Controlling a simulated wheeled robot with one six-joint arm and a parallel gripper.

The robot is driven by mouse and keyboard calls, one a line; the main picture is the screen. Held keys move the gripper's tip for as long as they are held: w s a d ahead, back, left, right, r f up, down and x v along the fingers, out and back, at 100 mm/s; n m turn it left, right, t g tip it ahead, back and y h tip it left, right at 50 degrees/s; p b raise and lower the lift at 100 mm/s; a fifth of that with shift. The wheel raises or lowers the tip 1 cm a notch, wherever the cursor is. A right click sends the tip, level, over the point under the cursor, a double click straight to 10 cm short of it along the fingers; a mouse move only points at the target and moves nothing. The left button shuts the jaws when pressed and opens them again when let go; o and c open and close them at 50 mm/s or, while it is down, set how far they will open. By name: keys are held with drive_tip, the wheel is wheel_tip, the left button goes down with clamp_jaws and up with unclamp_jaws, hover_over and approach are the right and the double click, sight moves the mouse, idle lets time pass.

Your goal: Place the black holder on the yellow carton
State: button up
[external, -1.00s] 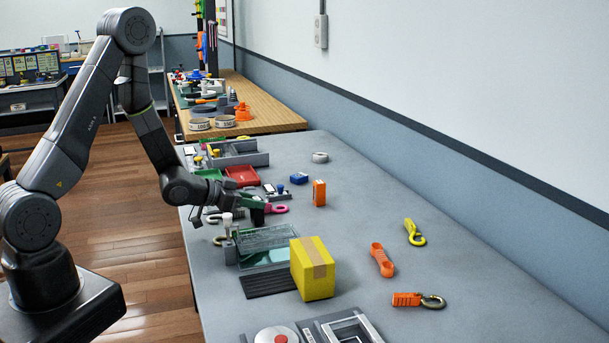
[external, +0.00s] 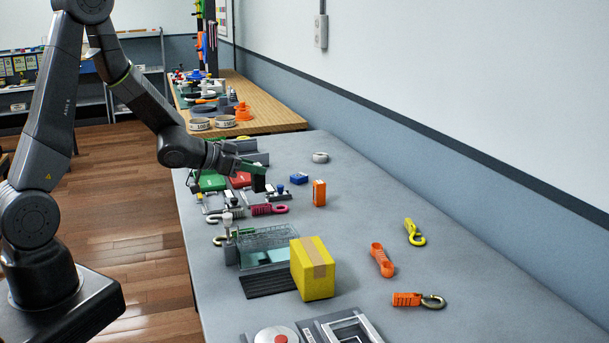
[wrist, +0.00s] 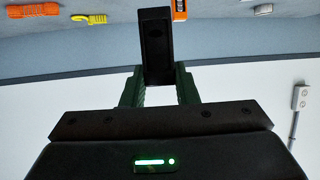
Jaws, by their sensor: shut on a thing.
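My gripper (external: 254,168) is shut on the black holder (external: 259,184) and holds it above the table, over the area with the pink hook. In the wrist view the black holder (wrist: 156,45) stands between the green fingers of my gripper (wrist: 158,85). The yellow carton (external: 313,270) with a tan tape strip stands on the grey table, nearer the camera and to the right of my gripper. Its top is bare. The carton does not show in the wrist view.
An orange box (external: 319,193) and a blue block (external: 299,178) are to the right of my gripper. Orange (external: 381,260) and yellow (external: 414,232) straps lie on the clearer right side of the table (external: 450,265).

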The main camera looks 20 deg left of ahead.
drive_tip(key=s+d+r+m+g+h+p, duration=0.2)
drive_tip(key=s+d+r+m+g, duration=0.15)
drive_tip(key=s+d, duration=0.55)
drive_tip(key=s+d+r+m+g+h+p, duration=0.2)
drive_tip(key=s+d+r, duration=0.35)
drive_tip(key=d, duration=0.55)
drive_tip(key=b, duration=0.2)
hover_over(300, 243)
drive_tip(key=shift+m, duration=0.25)
wheel_tip(300, 243, down, 10)
drive_tip(key=shift+f, duration=0.1)
drive_tip(key=shift+f, duration=0.1)
drive_tip(key=o, duration=1)
drive_tip(key=shift+o, duration=0.2)
drive_tip(key=shift+a+r, duration=0.15)
drive_tip(key=shift+r, duration=0.05)
drive_tip(key=v, duration=1.1)
drive_tip(key=shift+s+a+b, duration=0.2)
drive_tip(key=shift+a+b, duration=0.1)
drive_tip(key=shift+a, duration=0.1)
